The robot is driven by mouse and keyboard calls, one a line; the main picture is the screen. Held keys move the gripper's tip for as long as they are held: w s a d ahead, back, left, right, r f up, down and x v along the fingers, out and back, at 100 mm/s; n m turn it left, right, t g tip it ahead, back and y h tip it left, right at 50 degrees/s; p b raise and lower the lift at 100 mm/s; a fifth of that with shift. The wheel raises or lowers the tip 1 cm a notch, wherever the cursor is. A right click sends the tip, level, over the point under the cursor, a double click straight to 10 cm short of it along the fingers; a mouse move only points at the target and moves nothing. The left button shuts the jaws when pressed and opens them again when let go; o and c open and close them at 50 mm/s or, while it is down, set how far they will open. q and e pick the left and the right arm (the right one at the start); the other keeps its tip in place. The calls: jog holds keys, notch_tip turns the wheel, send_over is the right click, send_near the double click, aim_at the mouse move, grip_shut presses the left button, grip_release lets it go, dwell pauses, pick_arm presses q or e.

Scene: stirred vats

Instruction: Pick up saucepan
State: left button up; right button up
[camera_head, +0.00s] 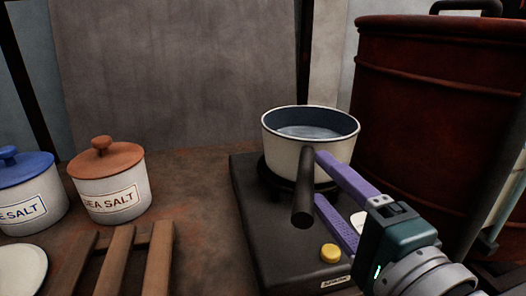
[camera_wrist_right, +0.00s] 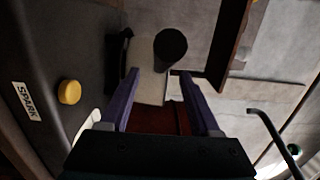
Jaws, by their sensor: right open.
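The saucepan (camera_head: 283,135) is white outside and dark blue inside, with a pale liquid in it. It stands upright on the black burner, and its dark round handle (camera_head: 303,195) points toward me. My right gripper (camera_head: 321,178) is open, with its purple fingers at the right side of the handle. In the right wrist view, the handle's round end (camera_wrist_right: 170,48) shows just beyond and between the open fingertips (camera_wrist_right: 160,74). I cannot tell whether the fingers touch the handle. My left gripper is not in view.
The black burner unit (camera_head: 262,235) has a yellow knob (camera_head: 330,253). A rust-red vat (camera_head: 430,120) stands close at the right. Two salt jars, one blue-lidded (camera_head: 30,195) and one brown-lidded (camera_head: 110,180), stand left. A wooden slatted rack (camera_head: 118,262) lies in front of them.

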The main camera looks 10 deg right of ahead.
aim_at(314, 172)
jog(key=w, duration=0.3)
jog(key=w+a+b, duration=0.1)
jog(key=w, duration=0.1)
jog(key=shift+w+r, duration=0.1)
jog(key=shift+w, duration=0.05)
jog(key=shift+d, duration=0.1)
grip_shut()
dwell(1.1)
jog(key=shift+r, duration=0.25)
